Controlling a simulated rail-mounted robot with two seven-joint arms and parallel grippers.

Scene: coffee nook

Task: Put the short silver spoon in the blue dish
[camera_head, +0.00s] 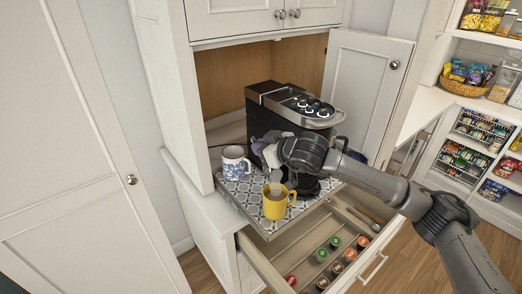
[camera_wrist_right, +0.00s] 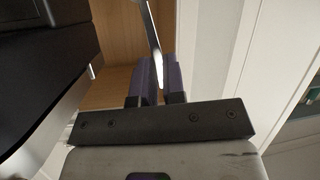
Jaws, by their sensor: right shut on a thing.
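My right gripper (camera_head: 276,174) is above the yellow mug (camera_head: 277,203), in front of the coffee machine. In the right wrist view its purple-padded fingers (camera_wrist_right: 158,78) are shut on a thin, shiny silver handle (camera_wrist_right: 153,40), which looks like the short silver spoon. The handle extends beyond the fingertips. In the head view the spoon is too small and covered to make out clearly. A dark blue edge (camera_head: 357,157) shows behind my right forearm and may be the blue dish; most of it is hidden. My left gripper is not in view.
The coffee machine (camera_head: 292,103) stands close behind my gripper. A blue-and-white mug (camera_head: 235,162) stands at left on the patterned tray (camera_head: 246,194). The open drawer (camera_head: 275,273) below holds several pods and a long utensil (camera_head: 356,218). The open cabinet door (camera_head: 368,77) is at right.

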